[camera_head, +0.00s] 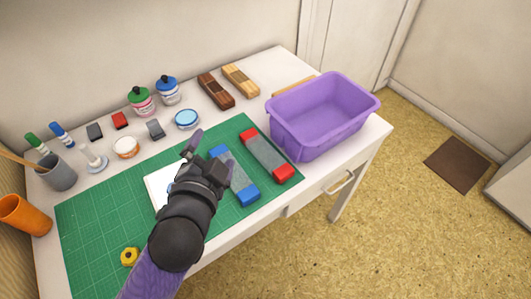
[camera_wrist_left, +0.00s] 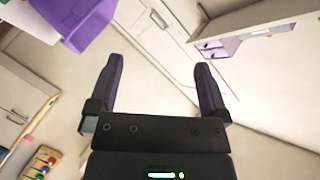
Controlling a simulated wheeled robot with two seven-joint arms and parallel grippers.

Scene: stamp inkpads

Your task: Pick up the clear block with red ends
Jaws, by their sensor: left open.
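The clear block with red ends (camera_head: 266,157) lies flat on the right part of the green cutting mat (camera_head: 90,222), just left of the purple bin. A similar clear block with blue ends (camera_head: 240,181) lies beside it on the left, partly hidden by my gripper. My left gripper (camera_head: 207,154) is above the mat, left of both blocks, apart from the red-ended one. In the left wrist view, its two fingers (camera_wrist_left: 160,85) are spread with nothing between them. My right gripper is not in view.
The purple bin (camera_head: 322,115) stands at the table's right end. A white pad (camera_head: 158,188) is partly under my arm. Ink bottles (camera_head: 140,101), wooden blocks (camera_head: 215,90) and small jars line the back. Cups (camera_head: 25,213) stand at left; yellow tape (camera_head: 129,257) lies in front.

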